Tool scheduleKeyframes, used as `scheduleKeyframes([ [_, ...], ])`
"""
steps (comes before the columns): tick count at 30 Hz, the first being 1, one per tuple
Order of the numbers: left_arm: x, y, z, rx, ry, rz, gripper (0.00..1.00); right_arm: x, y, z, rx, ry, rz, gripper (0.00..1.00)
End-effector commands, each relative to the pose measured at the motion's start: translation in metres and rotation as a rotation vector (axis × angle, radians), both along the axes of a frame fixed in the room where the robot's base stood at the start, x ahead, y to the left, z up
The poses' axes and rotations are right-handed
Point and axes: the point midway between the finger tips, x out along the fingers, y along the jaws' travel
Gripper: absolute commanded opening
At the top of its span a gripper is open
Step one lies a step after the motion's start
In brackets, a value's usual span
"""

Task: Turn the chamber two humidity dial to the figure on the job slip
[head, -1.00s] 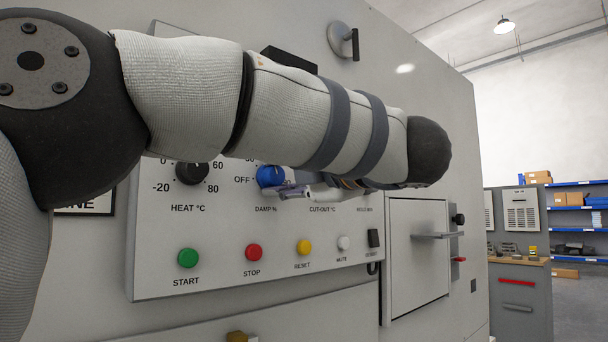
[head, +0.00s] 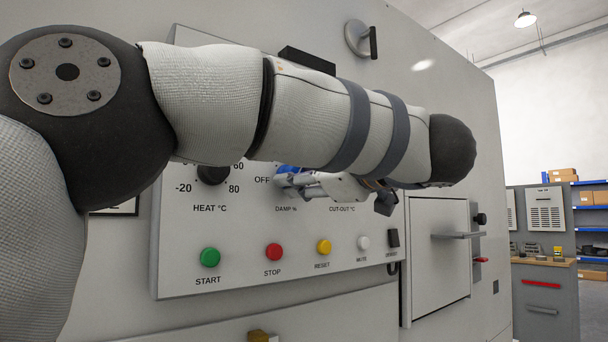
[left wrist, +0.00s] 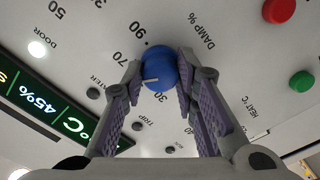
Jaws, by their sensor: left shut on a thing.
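The blue damp dial (head: 286,169) on the white control panel (head: 185,280) is mostly hidden behind my left gripper (head: 292,183) and forearm. In the left wrist view the blue dial (left wrist: 163,68) sits between the two purple-padded fingers of my left gripper (left wrist: 166,82), which is shut on it. A short white mark on the dial points left in that view, on the side where 70 is printed; the exact setting cannot be told. "DAMP %" is printed beside the dial. No job slip can be made out. My right gripper is not in view.
A black heat dial (head: 213,174) is left of the damp dial. Green start (head: 210,257), red stop (head: 274,251), yellow reset (head: 323,247) and white mute (head: 363,242) buttons line the panel below. A lit display (left wrist: 47,103) shows 45%. A small door (head: 438,262) is to the right.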

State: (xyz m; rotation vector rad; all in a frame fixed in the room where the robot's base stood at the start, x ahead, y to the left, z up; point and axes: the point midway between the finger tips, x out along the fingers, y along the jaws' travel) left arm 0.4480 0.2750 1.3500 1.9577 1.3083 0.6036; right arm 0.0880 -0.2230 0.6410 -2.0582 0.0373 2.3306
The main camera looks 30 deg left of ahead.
Motion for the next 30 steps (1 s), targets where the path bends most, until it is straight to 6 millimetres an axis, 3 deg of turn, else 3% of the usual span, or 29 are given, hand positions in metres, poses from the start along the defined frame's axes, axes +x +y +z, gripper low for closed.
scheduleKeyframes([
  [13,-0.0006,0.0011,0.0011,0.104,0.249,0.002,0.0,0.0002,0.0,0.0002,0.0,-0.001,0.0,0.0],
  [30,-0.0008,0.0011,0.0019,0.131,0.312,0.002,0.0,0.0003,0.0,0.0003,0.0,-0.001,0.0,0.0],
])
